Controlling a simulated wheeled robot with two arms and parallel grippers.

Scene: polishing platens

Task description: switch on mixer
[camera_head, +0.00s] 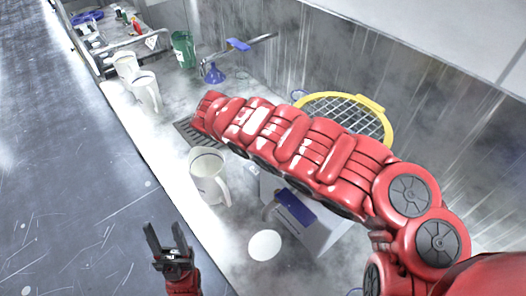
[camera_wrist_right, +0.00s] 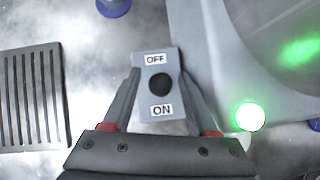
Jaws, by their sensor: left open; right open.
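In the right wrist view, a grey switch plate (camera_wrist_right: 158,68) has an OFF label at its upper end, a dark round knob (camera_wrist_right: 160,84) in the middle and an ON label below. My right gripper (camera_wrist_right: 160,76) is open, with one finger on each side of the plate; I cannot tell whether they touch it. A round light (camera_wrist_right: 250,117) glows green on the grey mixer body (camera_wrist_right: 205,50) to the right. In the head view, my red right arm hides the switch and the right gripper. My left gripper (camera_head: 166,236) is open and empty at the lower left.
A white jug (camera_head: 207,180) stands below the arm, near the counter's front edge. A yellow-rimmed sieve (camera_head: 384,108) is behind the arm. A drain grate (camera_wrist_right: 30,95) is at left.

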